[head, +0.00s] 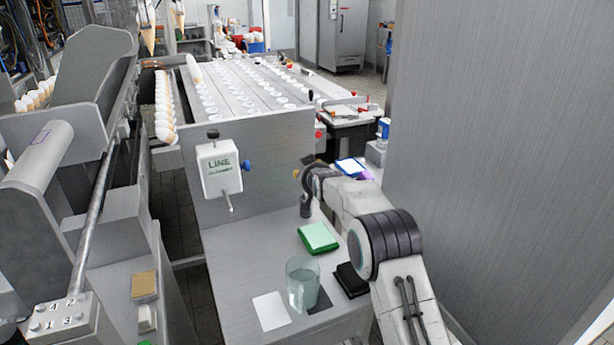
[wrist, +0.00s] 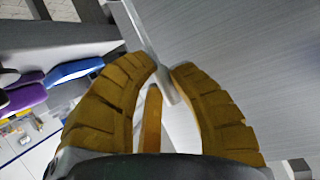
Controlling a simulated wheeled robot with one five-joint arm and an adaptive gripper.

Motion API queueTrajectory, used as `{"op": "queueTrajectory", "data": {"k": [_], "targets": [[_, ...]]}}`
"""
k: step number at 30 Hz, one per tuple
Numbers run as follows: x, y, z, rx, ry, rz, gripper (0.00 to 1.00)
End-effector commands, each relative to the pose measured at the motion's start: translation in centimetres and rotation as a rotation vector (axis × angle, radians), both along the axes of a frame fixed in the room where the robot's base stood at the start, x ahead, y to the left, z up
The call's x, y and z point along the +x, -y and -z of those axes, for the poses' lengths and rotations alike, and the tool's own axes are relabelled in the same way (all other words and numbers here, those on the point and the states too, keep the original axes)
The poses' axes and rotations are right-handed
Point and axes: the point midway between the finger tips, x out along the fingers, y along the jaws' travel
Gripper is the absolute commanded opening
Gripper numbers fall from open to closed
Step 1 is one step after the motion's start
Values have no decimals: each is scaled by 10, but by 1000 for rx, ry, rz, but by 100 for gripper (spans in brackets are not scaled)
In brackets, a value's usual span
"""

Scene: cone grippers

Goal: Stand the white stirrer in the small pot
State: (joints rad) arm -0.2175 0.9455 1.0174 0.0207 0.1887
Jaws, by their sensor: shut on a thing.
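My gripper (wrist: 165,85) has ribbed yellow-brown fingers. In the wrist view they are closed around a thin pale rod, which looks like the white stirrer (wrist: 146,40); its rounded near end shows between the fingertips. In the head view my gripper (head: 299,174) is in the air beside the grey panel, mostly hidden by my arm, and I cannot make out the stirrer there. A clear, round, glass-like pot (head: 302,284), probably the small pot, stands upright on the grey bench, below and nearer than my gripper. The two are well apart.
On the bench, a green-edged pad (head: 318,237) lies behind the pot, a black block (head: 351,280) to its right and a white card (head: 270,311) to its left. A white box (head: 219,169) hangs on the panel. A tall grey wall (head: 500,150) stands right.

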Motion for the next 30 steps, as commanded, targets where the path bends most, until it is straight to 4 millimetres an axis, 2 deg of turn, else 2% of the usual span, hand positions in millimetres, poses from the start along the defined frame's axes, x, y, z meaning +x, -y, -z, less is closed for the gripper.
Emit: {"op": "queueTrajectory", "data": {"k": [3, 16, 17, 24, 30], "targets": [[0, 0, 7, 0, 0, 0, 6], [0, 0, 11, 0, 1, 0, 6], [0, 0, 10, 0, 1, 0, 21], [0, 0, 10, 0, 1, 0, 43], [0, 0, 10, 0, 1, 0, 43]]}}
